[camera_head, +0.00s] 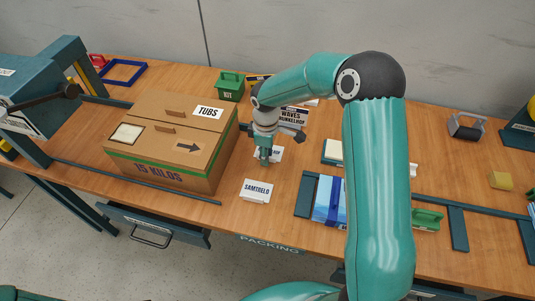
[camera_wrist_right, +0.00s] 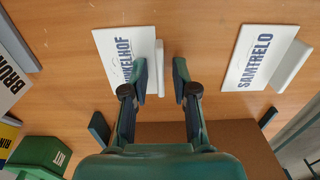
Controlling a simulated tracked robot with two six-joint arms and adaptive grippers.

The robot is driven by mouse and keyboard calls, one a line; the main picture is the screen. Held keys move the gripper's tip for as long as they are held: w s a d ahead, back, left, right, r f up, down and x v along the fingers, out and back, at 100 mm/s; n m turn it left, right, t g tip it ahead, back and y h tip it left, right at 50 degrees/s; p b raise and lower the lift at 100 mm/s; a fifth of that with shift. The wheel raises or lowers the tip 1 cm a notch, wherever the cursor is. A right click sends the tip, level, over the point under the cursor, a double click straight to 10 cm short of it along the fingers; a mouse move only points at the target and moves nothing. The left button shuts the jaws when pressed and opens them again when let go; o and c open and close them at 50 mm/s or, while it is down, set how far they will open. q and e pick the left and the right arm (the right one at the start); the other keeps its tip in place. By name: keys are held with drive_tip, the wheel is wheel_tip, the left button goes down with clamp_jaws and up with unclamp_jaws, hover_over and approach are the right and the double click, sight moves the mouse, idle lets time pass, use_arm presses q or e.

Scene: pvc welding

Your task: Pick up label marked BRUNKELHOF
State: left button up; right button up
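The white label (camera_wrist_right: 120,52) lies on the table under my right gripper (camera_wrist_right: 161,76). My left gripper is not in view.
A similar SAMTRELO label (camera_head: 257,191) lies nearer the front edge. A cardboard TUBS box (camera_head: 165,180) stands close on the left. Behind are a WAVES BRUNKELHOF sign (camera_head: 294,116) and a green KIT box (camera_head: 230,88). Blue packs (camera_head: 328,203) lie right.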

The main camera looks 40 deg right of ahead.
clamp_jaws()
drive_tip(key=shift+r, duration=0.15)
